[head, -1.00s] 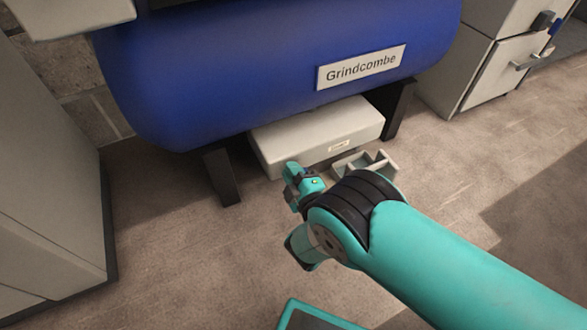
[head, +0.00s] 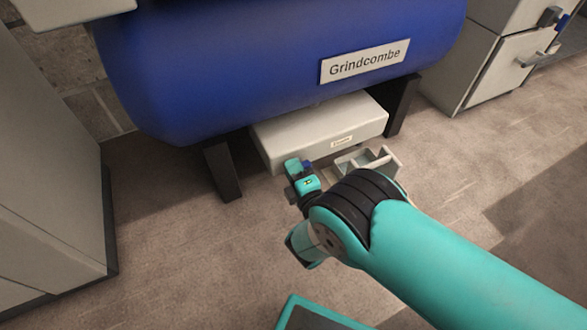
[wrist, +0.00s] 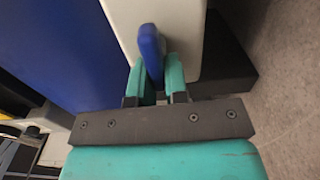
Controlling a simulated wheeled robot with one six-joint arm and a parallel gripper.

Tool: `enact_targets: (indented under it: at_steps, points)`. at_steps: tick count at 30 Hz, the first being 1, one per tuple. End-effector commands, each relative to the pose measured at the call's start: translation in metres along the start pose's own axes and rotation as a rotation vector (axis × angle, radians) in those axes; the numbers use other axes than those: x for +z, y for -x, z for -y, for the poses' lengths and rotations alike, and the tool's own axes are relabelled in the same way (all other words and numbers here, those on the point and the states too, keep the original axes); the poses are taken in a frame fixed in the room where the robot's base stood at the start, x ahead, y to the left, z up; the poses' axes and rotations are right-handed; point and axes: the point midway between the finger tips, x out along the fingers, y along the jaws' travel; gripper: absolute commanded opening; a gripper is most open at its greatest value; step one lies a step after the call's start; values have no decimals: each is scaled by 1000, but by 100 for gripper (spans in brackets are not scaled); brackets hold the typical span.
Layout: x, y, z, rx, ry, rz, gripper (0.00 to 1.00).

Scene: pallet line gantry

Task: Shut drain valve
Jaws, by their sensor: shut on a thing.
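The drain valve shows as a blue handle (wrist: 150,50) in the wrist view, in front of the pale box (wrist: 182,25). My gripper (wrist: 160,75) has its two teal fingers on either side of the handle's lower end and is shut on it. In the head view my gripper (head: 297,168) is at the front of the pale box (head: 315,130) under the blue tank (head: 270,60). A small bit of the blue handle (head: 308,165) shows beside the fingers there. The valve's body is hidden.
A small grey open tray (head: 385,160) stands on the floor just right of my gripper. Dark tank legs (head: 222,172) stand left and right of the box. A grey cabinet (head: 50,180) is at the left, another (head: 505,65) at the upper right.

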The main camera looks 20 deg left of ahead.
Motion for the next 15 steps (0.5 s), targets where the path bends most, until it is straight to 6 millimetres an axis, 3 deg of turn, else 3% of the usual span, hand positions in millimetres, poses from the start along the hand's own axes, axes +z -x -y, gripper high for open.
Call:
enact_targets:
  at_steps: [8, 9, 11, 15]
  points:
    - [0, -1, 0, 2, 2, 2, 0]
    - [0, -1, 0, 2, 2, 2, 23]
    - [0, -1, 0, 2, 2, 1, 37]
    - [0, 0, 0, 1, 2, 1, 40]
